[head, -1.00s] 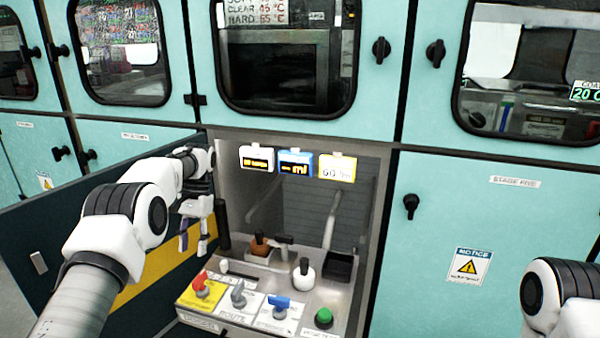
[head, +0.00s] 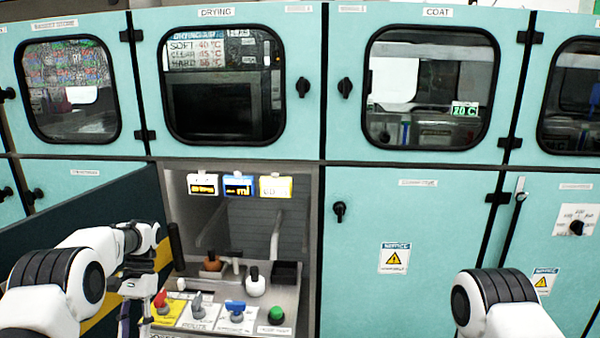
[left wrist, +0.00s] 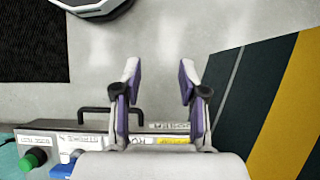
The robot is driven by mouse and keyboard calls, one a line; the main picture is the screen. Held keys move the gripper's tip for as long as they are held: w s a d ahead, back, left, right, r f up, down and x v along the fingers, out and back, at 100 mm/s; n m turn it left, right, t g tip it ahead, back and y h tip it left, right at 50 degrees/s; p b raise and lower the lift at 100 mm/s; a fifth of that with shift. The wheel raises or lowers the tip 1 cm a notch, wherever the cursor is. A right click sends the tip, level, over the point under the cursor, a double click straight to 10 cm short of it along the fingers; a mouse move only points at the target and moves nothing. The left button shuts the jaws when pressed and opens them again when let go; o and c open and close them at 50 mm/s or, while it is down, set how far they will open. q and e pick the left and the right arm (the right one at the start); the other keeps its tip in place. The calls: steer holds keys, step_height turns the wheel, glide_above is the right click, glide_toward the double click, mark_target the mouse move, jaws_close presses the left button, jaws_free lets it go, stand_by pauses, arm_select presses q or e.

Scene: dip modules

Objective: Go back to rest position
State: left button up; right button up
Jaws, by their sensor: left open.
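My left gripper (head: 135,312) is at the lower left of the head view, by the near left end of the control panel (head: 215,322). In the left wrist view my left gripper (left wrist: 159,78) shows two purple-lined fingers spread apart with nothing between them, above a pale floor. Part of my right arm shows at the lower right of the head view, and its gripper is out of the picture.
The open dark door with a yellow stripe (head: 100,200) stands close to my left arm. The panel carries a red knob (head: 161,299), a grey knob (head: 197,302), a blue knob (head: 235,306) and a green button (head: 276,314). Teal cabinets (head: 400,220) line the back.

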arm_select(q)
steer(key=s+d+f+g+p, duration=0.15)
steer(key=s+d+f, duration=0.25)
steer(key=s+f, duration=0.5)
steer(key=s+d+f+p, duration=0.2)
steer(key=s+d+f, duration=0.1)
steer(key=s+f, duration=0.55)
steer(key=s+d+t, duration=0.2)
steer(key=s, duration=0.9)
steer(key=s+d+t, duration=0.2)
steer(key=s+d, duration=0.1)
steer(key=s, duration=0.8)
steer(key=w+t, duration=0.1)
steer(key=w+n+t, duration=0.1)
steer(key=w, duration=0.1)
steer(key=w+t, duration=0.1)
steer(key=t, duration=0.1)
steer(key=shift+w+a+f+n+p, duration=0.15)
steer(key=shift+w+a+n+p, duration=0.15)
steer(key=shift+w+a+n, duration=0.1)
